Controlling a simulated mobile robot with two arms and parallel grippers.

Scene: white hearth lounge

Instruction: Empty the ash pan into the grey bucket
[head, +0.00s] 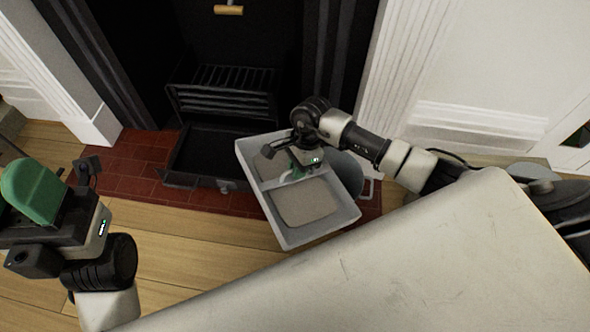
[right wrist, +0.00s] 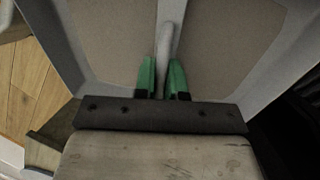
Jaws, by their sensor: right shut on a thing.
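The ash pan (head: 347,211) is a light grey rectangular tray with grey-brown ash (head: 306,203) on both sides of its central handle bar. My right gripper (head: 292,173) is shut on that bar, and its green fingers flank the bar in the right wrist view (right wrist: 164,72). The pan hangs in front of the fireplace, over the hearth's right part. The grey bucket (head: 347,170) shows partly behind the pan's right side, with a handle at its right; the rest is hidden. My left gripper (head: 35,190) is at the far left, away from the pan; its finger gap is not clear.
A black fire grate (head: 222,92) stands in the fireplace, above a dark open tray-like frame (head: 205,150). Red hearth tiles (head: 135,170) surround it. A white fireplace post (head: 385,90) rises behind the bucket. Wooden floor (head: 190,250) lies clear between my left gripper and the pan.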

